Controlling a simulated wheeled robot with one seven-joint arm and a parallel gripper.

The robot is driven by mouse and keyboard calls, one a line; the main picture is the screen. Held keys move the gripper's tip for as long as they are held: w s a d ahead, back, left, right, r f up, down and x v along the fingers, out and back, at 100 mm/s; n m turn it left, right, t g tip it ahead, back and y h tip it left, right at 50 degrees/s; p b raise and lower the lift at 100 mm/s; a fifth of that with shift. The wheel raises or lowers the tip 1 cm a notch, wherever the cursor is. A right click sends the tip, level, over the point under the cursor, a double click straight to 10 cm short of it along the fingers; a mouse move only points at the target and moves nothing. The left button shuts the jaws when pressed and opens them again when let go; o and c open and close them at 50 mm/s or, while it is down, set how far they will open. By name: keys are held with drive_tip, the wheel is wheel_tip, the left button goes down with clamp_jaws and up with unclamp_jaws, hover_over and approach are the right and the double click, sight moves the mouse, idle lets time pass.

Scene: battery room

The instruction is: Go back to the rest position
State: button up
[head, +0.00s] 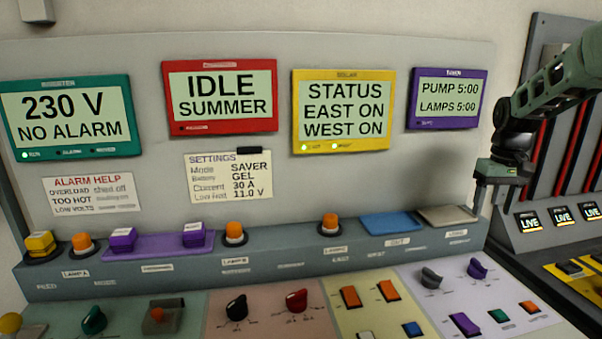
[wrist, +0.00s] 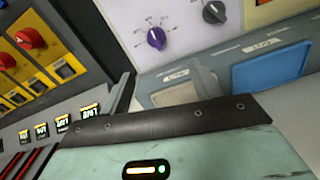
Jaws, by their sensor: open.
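My gripper (head: 500,198) hangs from my dark green arm at the right of the head view, fingers pointing down. It is open and holds nothing. It is in front of the right end of the grey panel (head: 400,55), near the grey pad (head: 447,215) on the ledge. In the wrist view, the black edge and pale green body of my gripper fill the bottom, with a small green light lit. The blue pad (wrist: 272,68) shows right of a grey finger there, and a purple knob (wrist: 156,38) lies above.
Screens for 230 V (head: 65,115), IDLE SUMMER (head: 222,95), STATUS (head: 343,108) and PUMP (head: 448,97) line the panel. Orange buttons (head: 235,230) stand on the ledge. Knobs and switches (head: 350,297) cover the sloped desk. A dark cabinet with LIVE displays (head: 562,215) stands close on the right.

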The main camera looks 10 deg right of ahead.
drive_tip(key=s+a+n, duration=0.2)
drive_tip(key=s+a, duration=0.2)
drive_tip(key=a, duration=0.6)
drive_tip(key=s+a+n, duration=0.2)
drive_tip(key=s+a, duration=0.2)
drive_tip(key=a, duration=0.7)
drive_tip(key=s+a+n, duration=0.2)
drive_tip(key=s+a, duration=0.1)
drive_tip(key=a, duration=0.7)
drive_tip(key=s+a+f+n, duration=0.1)
drive_tip(key=s+a, duration=0.3)
drive_tip(key=s, duration=0.6)
drive_tip(key=s+a+f+n, duration=0.2)
drive_tip(key=s+a, duration=0.2)
drive_tip(key=s, duration=0.6)
drive_tip(key=shift+s+a+f+y, duration=0.2)
drive_tip(key=shift+s+f+y, duration=0.1)
drive_tip(key=shift+f, duration=0.1)
drive_tip(key=shift+w, duration=0.1)
